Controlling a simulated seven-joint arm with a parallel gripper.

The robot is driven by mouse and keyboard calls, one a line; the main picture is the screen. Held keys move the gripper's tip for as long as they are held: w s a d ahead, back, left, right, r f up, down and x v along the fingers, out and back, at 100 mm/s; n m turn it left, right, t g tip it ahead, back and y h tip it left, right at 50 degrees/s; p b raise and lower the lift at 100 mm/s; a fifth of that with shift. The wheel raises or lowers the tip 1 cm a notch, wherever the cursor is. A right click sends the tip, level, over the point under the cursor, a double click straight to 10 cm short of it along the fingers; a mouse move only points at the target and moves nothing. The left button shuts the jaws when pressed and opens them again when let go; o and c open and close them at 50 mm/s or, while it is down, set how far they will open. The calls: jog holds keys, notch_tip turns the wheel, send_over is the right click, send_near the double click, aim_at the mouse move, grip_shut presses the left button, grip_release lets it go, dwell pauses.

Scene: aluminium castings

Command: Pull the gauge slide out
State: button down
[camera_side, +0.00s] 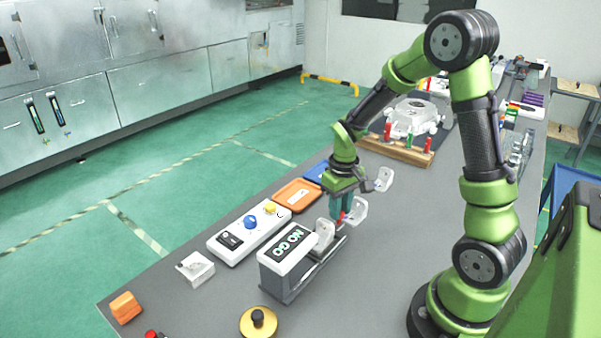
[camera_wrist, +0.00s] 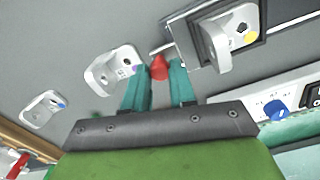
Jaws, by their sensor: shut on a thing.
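My gripper (camera_side: 345,208) points down at that end. In the wrist view its teal fingers (camera_wrist: 160,80) are shut on a small red knob (camera_wrist: 159,67), on a thin pale bar by the frame. The red knob (camera_side: 341,217) barely shows in the side view. How far the slide is out cannot be told.
White brackets stand close by: one (camera_wrist: 228,42) at the frame, one (camera_wrist: 114,70) near my fingers, one (camera_wrist: 43,111) farther off. A button panel (camera_side: 249,232), orange tray (camera_side: 297,195) and wooden rack (camera_side: 396,150) lie around. Grey table is clear right of the gauge.

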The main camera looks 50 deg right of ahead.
jog(key=shift+d, duration=0.7)
jog(key=c, duration=0.9)
grip_release()
jog(key=shift+a, duration=0.1)
jog(key=shift+r, duration=0.2)
notch_tip(320, 180, up, 17)
jog(key=shift+f, duration=0.2)
